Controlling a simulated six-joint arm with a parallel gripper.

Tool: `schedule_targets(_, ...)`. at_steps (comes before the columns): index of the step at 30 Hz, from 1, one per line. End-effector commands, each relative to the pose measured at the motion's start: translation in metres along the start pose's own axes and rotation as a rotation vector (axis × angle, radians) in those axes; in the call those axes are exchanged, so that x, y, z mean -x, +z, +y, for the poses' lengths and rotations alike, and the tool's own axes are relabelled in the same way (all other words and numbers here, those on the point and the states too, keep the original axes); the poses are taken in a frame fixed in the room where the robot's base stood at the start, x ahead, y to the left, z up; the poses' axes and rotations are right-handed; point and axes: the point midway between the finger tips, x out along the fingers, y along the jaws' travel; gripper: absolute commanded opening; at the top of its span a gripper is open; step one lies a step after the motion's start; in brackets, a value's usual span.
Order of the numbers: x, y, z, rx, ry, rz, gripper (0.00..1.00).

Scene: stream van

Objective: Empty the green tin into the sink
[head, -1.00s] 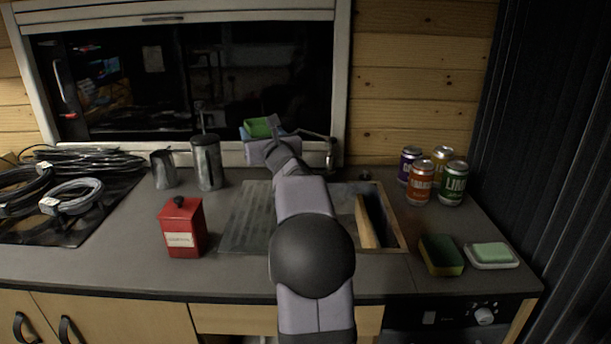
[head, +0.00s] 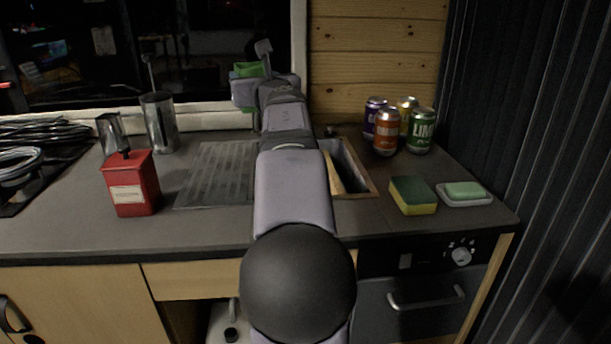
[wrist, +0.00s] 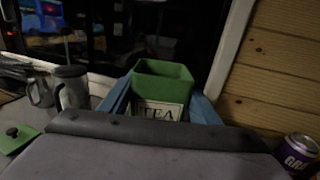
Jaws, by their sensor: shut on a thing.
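The green tin (wrist: 160,110) is labelled TEA and has no lid on. My gripper (wrist: 163,97) is shut on it, with a blue finger on each side. The wrist view looks at its open top; its contents cannot be made out. In the head view the tin (head: 248,70) is held above the back of the counter, in front of the window, partly hidden by my gripper. The sink (head: 371,186) lies below and right of it, partly hidden by my arm. A green lid with a dark knob (wrist: 12,136) shows at the wrist view's left edge.
A wooden piece (head: 333,176) is in the sink, beside the ribbed drainer (head: 215,175). A red tin (head: 131,185) and metal jugs (head: 159,123) stand left. Several cans (head: 387,133), a sponge (head: 412,195) and a soap dish (head: 464,200) stand right.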

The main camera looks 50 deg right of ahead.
Motion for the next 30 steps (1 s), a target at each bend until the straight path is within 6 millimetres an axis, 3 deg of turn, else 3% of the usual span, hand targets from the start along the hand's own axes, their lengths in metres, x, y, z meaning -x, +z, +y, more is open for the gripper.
schedule_targets(3, 0.019, -0.008, -0.004, 0.001, -0.009, -0.004, 0.19)
schedule_targets(12, 0.052, -0.029, 0.0, -0.002, 0.005, -0.001, 0.19)
schedule_targets(20, 0.061, -0.049, 0.013, -0.003, 0.045, 0.001, 0.19)
schedule_targets(30, 0.062, -0.088, 0.025, -0.004, 0.1, 0.001, 0.19)
